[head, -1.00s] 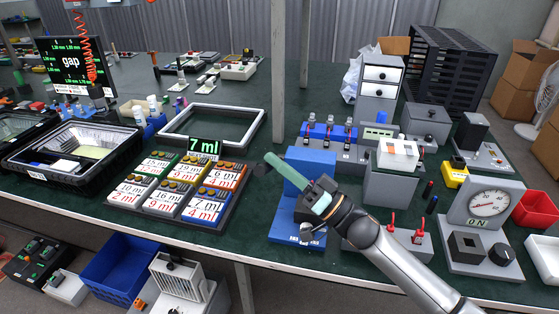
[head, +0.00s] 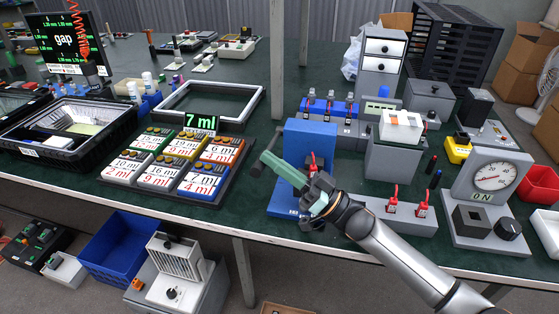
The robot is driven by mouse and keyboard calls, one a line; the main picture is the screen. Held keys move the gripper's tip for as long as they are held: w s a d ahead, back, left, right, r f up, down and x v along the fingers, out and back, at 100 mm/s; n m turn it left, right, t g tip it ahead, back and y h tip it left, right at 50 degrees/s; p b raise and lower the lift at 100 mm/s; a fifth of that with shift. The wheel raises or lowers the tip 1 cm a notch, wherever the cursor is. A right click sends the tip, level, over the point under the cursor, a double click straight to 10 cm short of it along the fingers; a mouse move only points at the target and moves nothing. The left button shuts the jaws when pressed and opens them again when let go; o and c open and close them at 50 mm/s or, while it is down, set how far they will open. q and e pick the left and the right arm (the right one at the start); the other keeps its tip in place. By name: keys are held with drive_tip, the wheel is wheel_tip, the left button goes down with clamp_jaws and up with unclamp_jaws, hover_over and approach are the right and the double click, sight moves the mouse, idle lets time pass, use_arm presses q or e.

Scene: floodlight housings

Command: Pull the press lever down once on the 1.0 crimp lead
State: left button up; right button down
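The blue press (head: 308,140) stands near the front edge of the bench, right of centre. The writing on its base is partly covered and too small to read. The dark fingers and my arm hide part of the press's lower front. My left gripper is not in view.
A grey box with red switches (head: 405,210) stands just right of my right arm. A dial gauge unit (head: 494,178) stands further right. A rack of numbered blocks (head: 225,186) lies left of the press, with a narrow bare strip of green bench between.

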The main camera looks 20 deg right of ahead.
drive_tip(key=s+d+p, duration=0.1)
drive_tip(key=s+d, duration=0.7)
drive_tip(key=d, duration=0.1)
drive_tip(key=shift+s+d+f, duration=0.25)
drive_tip(key=shift+s+d, duration=0.1)
drive_tip(key=shift+s, duration=0.05)
